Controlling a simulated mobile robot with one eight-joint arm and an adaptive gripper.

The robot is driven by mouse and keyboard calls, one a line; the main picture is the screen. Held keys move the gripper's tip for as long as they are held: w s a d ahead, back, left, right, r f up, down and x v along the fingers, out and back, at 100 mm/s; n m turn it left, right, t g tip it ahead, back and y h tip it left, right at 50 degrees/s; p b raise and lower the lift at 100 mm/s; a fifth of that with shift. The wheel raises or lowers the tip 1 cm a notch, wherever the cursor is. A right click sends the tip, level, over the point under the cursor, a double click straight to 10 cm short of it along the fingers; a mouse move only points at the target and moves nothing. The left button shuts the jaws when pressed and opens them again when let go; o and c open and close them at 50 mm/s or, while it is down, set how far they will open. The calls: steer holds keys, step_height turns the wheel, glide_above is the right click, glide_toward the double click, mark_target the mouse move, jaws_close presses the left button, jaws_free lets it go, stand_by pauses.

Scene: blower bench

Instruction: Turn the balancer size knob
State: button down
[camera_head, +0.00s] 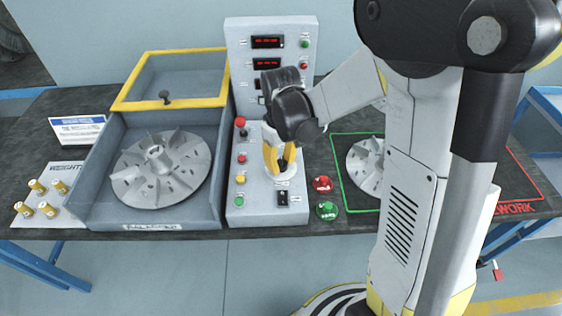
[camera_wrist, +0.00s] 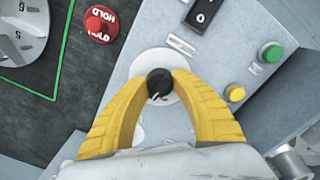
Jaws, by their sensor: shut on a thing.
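The balancer size knob (camera_wrist: 159,83) is a small black knob on a round white dial plate (camera_wrist: 147,64), on the grey control panel. In the wrist view my gripper (camera_wrist: 158,88) has its two yellow fingers on either side of the knob, shut on it. A pale mark shows on the knob's top. In the head view my gripper (camera_head: 281,166) reaches down over the panel, and the dial plate (camera_head: 284,172) shows partly below the fingers. The knob's lower part and part of the dial marks are hidden by the fingers.
A black rocker switch (camera_wrist: 204,12), a green button (camera_wrist: 270,52) and a yellow button (camera_wrist: 234,92) are near the knob. A grey impeller (camera_head: 160,170) lies in the balancer at left; another (camera_head: 367,166) lies inside a green outline.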

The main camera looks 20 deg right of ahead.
mark_target(281, 161)
steer(key=m, duration=0.5)
steer(key=shift+m, duration=0.4)
stand_by(0.4)
steer(key=c, duration=1)
jaws_free()
step_height(281, 161, up, 12)
steer(key=shift+r, duration=0.1)
